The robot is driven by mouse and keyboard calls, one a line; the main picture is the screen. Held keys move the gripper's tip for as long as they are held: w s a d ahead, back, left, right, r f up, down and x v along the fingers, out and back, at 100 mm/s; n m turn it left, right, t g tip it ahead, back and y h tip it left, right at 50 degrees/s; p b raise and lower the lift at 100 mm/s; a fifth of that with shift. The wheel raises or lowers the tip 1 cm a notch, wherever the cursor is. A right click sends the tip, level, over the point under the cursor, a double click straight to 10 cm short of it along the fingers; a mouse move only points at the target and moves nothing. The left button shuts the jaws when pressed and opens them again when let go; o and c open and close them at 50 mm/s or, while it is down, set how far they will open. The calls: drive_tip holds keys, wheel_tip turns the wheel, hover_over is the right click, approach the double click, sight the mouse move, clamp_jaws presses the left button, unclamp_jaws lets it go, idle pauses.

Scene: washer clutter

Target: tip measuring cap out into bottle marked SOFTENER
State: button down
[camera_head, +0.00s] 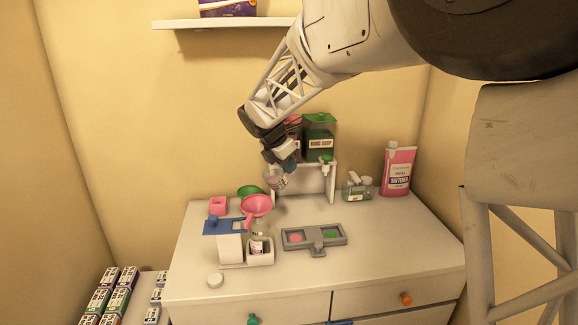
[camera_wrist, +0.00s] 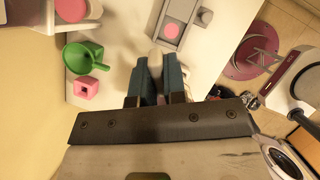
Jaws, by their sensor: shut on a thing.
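My gripper (camera_head: 279,163) is shut on the measuring cap (camera_head: 276,179), a small clear cup held tilted above the dresser top. In the wrist view my gripper (camera_wrist: 155,72) has a pale piece between its fingers; the cap's contents cannot be seen. Below and left of the cap, a pink funnel (camera_head: 257,204) sits in the neck of a small clear bottle (camera_head: 258,236) with a white label, too small to read. This bottle stands upright in a white holder (camera_head: 262,259). A pink bottle (camera_head: 397,170) with a white label stands at the back right; its lettering seems to read SOFTENER.
A green funnel (camera_wrist: 82,57) and pink square block (camera_wrist: 87,83) lie at the back left. A stand holds a green HAND SOAP container (camera_head: 319,137). A clear bottle (camera_head: 355,187) lies right. The front right is clear.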

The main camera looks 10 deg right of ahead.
sight(280, 166)
drive_tip(key=shift+s+a+r+t+h, duration=0.3)
drive_tip(key=shift+a+r+h, duration=0.1)
drive_tip(key=shift+a+h, duration=0.1)
drive_tip(key=shift+s+a+r+t+h, duration=0.3)
drive_tip(key=shift+a+r+h, duration=0.1)
drive_tip(key=shift+a, duration=0.1)
drive_tip(key=shift+s+a+f+t+h, duration=0.25)
drive_tip(key=shift+a+t+h, duration=0.2)
drive_tip(key=shift+h, duration=0.25)
drive_tip(key=shift+a+r+h, duration=0.15)
drive_tip(key=shift+r+h, duration=0.15)
drive_tip(key=shift+h, duration=0.1)
drive_tip(key=shift+s+a+f+t+h, duration=0.1)
drive_tip(key=shift+s+a+t+h, duration=0.1)
drive_tip(key=shift+t+h, duration=0.2)
drive_tip(key=shift+s+a+h, duration=0.1)
drive_tip(key=shift+a+h, duration=0.1)
drive_tip(key=shift+h, duration=0.1)
drive_tip(key=shift+s+a+t+h, duration=0.2)
drive_tip(key=shift+a+t+h, duration=0.15)
drive_tip(key=shift+t+h, duration=0.3)
drive_tip(key=shift+a, duration=0.1)
drive_tip(key=shift+s+a+t+h, duration=0.25)
drive_tip(key=shift+a+t+h, duration=0.1)
drive_tip(key=shift+h, duration=0.4)
